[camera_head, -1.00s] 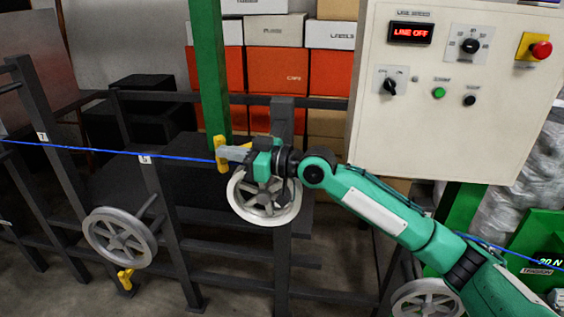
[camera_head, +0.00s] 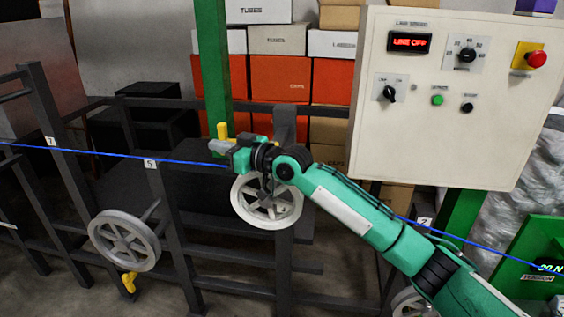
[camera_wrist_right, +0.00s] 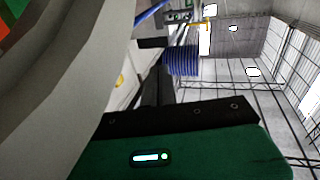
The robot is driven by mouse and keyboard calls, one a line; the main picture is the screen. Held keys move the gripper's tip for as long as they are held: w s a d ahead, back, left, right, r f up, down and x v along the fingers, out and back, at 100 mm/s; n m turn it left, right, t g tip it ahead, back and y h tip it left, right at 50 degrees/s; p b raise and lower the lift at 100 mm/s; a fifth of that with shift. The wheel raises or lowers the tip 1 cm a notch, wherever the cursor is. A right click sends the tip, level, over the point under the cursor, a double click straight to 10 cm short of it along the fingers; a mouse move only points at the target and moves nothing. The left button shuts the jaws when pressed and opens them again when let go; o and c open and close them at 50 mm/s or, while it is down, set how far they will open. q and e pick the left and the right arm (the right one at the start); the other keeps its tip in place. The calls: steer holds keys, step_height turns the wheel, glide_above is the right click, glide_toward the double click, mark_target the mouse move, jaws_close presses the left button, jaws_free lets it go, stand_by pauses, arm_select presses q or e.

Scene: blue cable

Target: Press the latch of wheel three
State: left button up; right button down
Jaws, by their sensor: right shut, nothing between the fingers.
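A pale spoked wheel (camera_head: 267,202) hangs on the middle post of the dark frame. A yellow latch (camera_head: 222,131) shows above it, its lower part hidden by my right gripper (camera_head: 215,146). The gripper is shut and empty, its tip pointing left at the latch; I cannot tell whether they touch. The post's number is hidden, so I cannot confirm wheel three. In the right wrist view, a grey curved surface (camera_wrist_right: 75,85) fills the left side and a small yellow part (camera_wrist_right: 119,81) shows past it. My left gripper is not in view.
A blue cable (camera_head: 100,153) runs across the frame past my gripper. A second wheel (camera_head: 124,240) with a yellow latch (camera_head: 129,282) is lower left. The control panel (camera_head: 450,120) reads "LINE OFF" at the right. A green post (camera_head: 213,70) stands behind the gripper.

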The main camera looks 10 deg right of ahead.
steer(key=shift+w+a+m+t+h+p, duration=0.15)
steer(key=shift+w+m+t+h+p, duration=0.65)
steer(key=shift+w+m+t+h, duration=0.45)
steer(key=shift+w+a+m+t+h+p, duration=0.1)
steer(key=shift+w+m+t+h+p, duration=0.75)
steer(key=shift+w+h, duration=0.55)
steer(key=shift+f, duration=0.1)
steer(key=shift+s+a, duration=0.1)
